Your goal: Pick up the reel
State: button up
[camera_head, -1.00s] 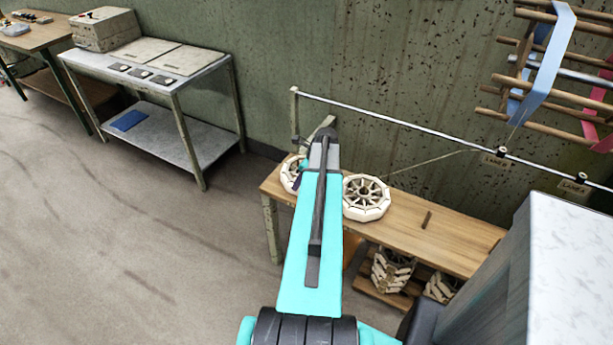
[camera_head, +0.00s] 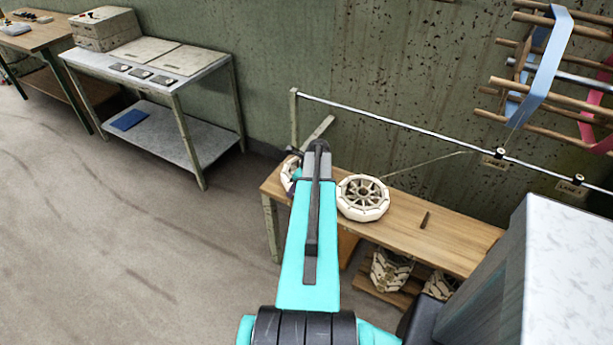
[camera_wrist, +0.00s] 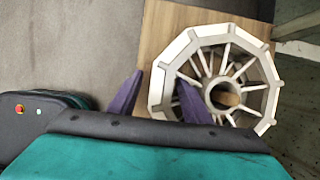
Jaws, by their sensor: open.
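Two cream spoked reels are on the wooden bench (camera_head: 460,243). One reel (camera_head: 289,173) at the bench's left end is mostly hidden behind my arm in the head view. The other reel (camera_head: 363,198) lies flat just right of the arm. The wrist view shows a reel (camera_wrist: 265,85) from above, likely the left one, by the bench edge. My gripper (camera_wrist: 160,78) is open, its purple fingers on either side of that reel's left rim. The left finger is outside the rim, the right one overlaps its inside. I cannot tell how far down they reach.
A metal rail (camera_head: 400,125) runs above the bench along the wall. A rack with ribbons (camera_head: 545,65) hangs at upper right. A small brown peg (camera_head: 425,220) lies on the bench. More reels (camera_head: 390,270) sit below. A metal table (camera_head: 150,65) stands left; the floor between is clear.

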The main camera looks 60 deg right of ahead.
dwell(0.4)
grip_shut()
jog(key=shift+r, duration=0.1)
notch_tip(320, 180, up, 18)
jog(key=b, duration=0.3)
dwell(0.8)
dwell(0.6)
